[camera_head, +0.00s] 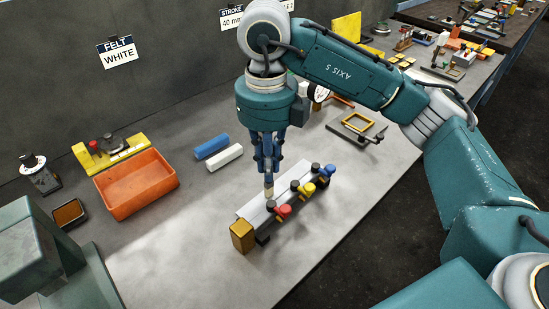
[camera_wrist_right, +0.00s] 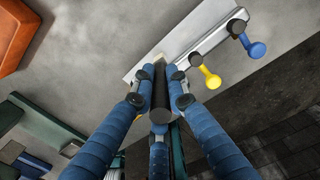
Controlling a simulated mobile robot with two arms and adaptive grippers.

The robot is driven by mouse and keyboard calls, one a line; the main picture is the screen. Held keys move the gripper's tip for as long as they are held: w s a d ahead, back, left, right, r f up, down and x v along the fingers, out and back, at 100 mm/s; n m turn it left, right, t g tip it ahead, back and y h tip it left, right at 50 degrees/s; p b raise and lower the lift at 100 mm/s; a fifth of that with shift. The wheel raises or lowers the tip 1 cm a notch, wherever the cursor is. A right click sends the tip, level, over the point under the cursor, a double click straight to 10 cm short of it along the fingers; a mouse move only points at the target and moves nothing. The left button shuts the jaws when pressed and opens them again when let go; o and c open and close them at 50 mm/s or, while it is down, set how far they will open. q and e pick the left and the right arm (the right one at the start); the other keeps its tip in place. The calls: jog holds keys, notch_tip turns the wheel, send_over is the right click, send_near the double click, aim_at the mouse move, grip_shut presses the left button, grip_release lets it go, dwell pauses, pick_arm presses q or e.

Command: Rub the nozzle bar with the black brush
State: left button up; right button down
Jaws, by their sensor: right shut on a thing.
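The nozzle bar (camera_head: 251,213) is a pale grey metal bar on the table with red, yellow and blue knobs along its front and a brass-coloured block at its near left end. It also shows in the right wrist view (camera_wrist_right: 193,37). My right gripper (camera_head: 267,166) points down over the bar, shut on the black brush (camera_wrist_right: 160,98). The brush's pale tip (camera_head: 269,192) is at the bar's top, by the red knob; I cannot tell whether it touches. In the right wrist view the fingers hide part of the brush. My left gripper is not in view.
An orange bin (camera_head: 136,205) stands at the left, with a yellow fixture (camera_head: 130,149) behind it. A blue roll (camera_head: 212,146) and a white roll (camera_head: 225,157) lie behind the bar. A yellow frame (camera_head: 357,126) lies farther right. The table's front edge is close to the bar.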

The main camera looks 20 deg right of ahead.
jog(key=shift+s+a, duration=0.25)
jog(key=shift+a, duration=0.45)
jog(key=shift+w+d+f+b, duration=0.1)
jog(key=shift+w+d+b, duration=0.15)
jog(key=shift+d, duration=0.45)
jog(key=shift+w+d+b, duration=0.15)
jog(key=shift+w+d, duration=0.1)
jog(key=shift+d, duration=0.4)
jog(key=shift+w+d, duration=0.4)
jog(key=shift+d, duration=0.55)
jog(key=shift+w+d, duration=0.45)
jog(key=shift+d, duration=0.55)
jog(key=shift+w+d, duration=0.4)
jog(key=shift+d, duration=0.55)
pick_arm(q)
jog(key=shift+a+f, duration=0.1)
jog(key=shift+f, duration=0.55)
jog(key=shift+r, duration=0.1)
pick_arm(e)
jog(key=shift+r, duration=0.2)
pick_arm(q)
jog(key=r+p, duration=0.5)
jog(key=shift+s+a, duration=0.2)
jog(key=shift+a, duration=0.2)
pick_arm(e)
notch_tip(320, 180, up, 6)
jog(key=shift+a+f, duration=0.1)
